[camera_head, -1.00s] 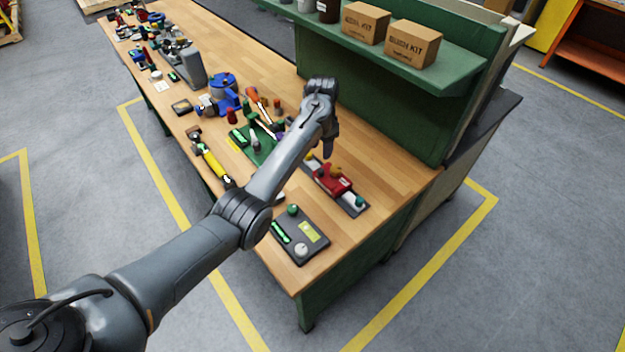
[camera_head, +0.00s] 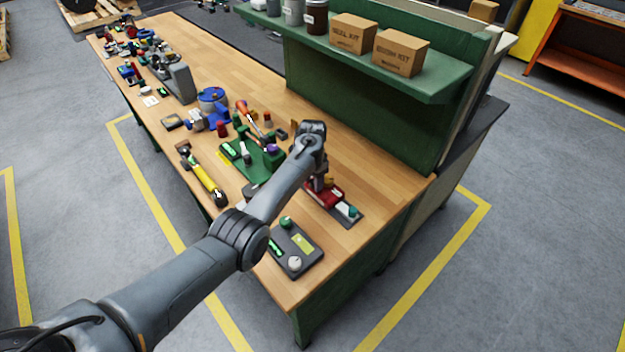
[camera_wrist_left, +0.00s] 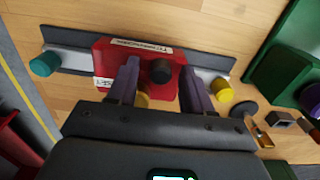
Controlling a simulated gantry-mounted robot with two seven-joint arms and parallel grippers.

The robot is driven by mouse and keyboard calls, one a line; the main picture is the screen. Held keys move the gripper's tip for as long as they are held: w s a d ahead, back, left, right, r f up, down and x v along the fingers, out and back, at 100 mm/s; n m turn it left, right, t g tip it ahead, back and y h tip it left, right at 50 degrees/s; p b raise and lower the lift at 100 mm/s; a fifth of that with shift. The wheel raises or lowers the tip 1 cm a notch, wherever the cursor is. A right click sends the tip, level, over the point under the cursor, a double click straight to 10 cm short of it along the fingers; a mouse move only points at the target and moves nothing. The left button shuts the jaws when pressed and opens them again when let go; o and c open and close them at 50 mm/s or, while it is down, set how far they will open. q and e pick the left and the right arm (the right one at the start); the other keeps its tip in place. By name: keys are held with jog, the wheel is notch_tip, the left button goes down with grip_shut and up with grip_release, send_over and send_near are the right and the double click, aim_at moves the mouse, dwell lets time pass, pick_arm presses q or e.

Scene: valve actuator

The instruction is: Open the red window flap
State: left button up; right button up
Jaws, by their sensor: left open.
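The red part (camera_wrist_left: 110,54), a red block with white labels and a dark round knob (camera_wrist_left: 160,70), sits on a grey rail plate. In the head view the red part (camera_head: 323,197) is near the right end of the bench, partly hidden by my left gripper (camera_head: 318,188). In the left wrist view my left gripper (camera_wrist_left: 160,85) is open, its two purple-grey fingers over the red block on either side of the knob. Whether the fingers touch anything, I cannot tell. A separate window flap is not clearly distinguishable. My right gripper is not in view.
The rail (camera_wrist_left: 70,58) carries a teal knob (camera_wrist_left: 43,64) and a yellow knob (camera_wrist_left: 222,90). A dark control box (camera_head: 296,246) and green fixture (camera_head: 240,158) stand nearby. A green shelf (camera_head: 440,85) with boxes overhangs the bench's back. Bare wood lies beside the rail.

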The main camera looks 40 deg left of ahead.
pick_arm(q)
grip_shut()
dwell(0.3)
